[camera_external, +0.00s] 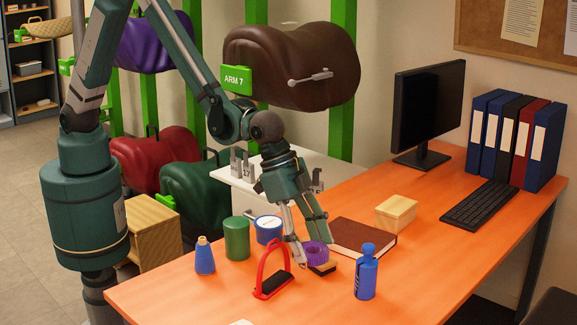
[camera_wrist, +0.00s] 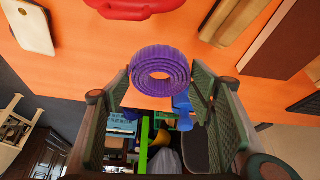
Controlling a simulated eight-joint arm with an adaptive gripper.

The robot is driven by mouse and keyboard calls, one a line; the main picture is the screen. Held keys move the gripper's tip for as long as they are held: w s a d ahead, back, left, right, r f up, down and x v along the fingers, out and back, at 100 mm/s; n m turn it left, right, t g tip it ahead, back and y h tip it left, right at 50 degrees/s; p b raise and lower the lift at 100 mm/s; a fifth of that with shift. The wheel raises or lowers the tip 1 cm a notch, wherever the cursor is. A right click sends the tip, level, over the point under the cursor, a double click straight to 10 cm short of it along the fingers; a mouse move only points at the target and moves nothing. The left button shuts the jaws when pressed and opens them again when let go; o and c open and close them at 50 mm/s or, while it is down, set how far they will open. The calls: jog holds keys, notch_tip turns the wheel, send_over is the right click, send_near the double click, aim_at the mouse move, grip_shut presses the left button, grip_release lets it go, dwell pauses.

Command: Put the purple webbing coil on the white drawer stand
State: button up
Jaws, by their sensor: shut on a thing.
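The purple webbing coil (camera_external: 318,257) is a ribbed ring, low over the orange desk in the external view. My gripper (camera_external: 313,250) points down and is shut on it, one finger on each side. In the wrist view the coil (camera_wrist: 160,58) sits between the fingertips, its open centre facing the camera. I cannot tell whether the coil touches the desk. The white drawer stand (camera_external: 246,194) is behind the desk's far edge, left of my gripper. Its top carries grey metal pieces (camera_external: 242,163), and my arm hides part of it.
Near the coil on the desk (camera_external: 440,250) are a red stirrup (camera_external: 272,273), a brush (camera_external: 322,268), a blue bottle (camera_external: 366,275) and a brown book (camera_external: 362,240).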

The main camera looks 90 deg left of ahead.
jog(key=shift+f, duration=0.15)
jog(key=b, duration=0.1)
send_over(315, 293)
jog(key=s+a, duration=0.1)
jog(key=s, duration=0.1)
jog(key=shift+w+f, duration=0.15)
jog(key=shift+f, duration=1.4)
jog(key=shift+w+f, duration=0.1)
jog(key=shift+f, duration=1.4)
jog(key=shift+f, duration=1.9)
jog(key=shift+f+b, duration=0.2)
jog(key=shift+b, duration=0.25)
jog(key=o, duration=0.7)
jog(key=shift+r, duration=0.1)
jog(key=shift+r, duration=0.2)
jog(key=shift+p+v, duration=0.95)
jog(key=shift+v, duration=5.05)
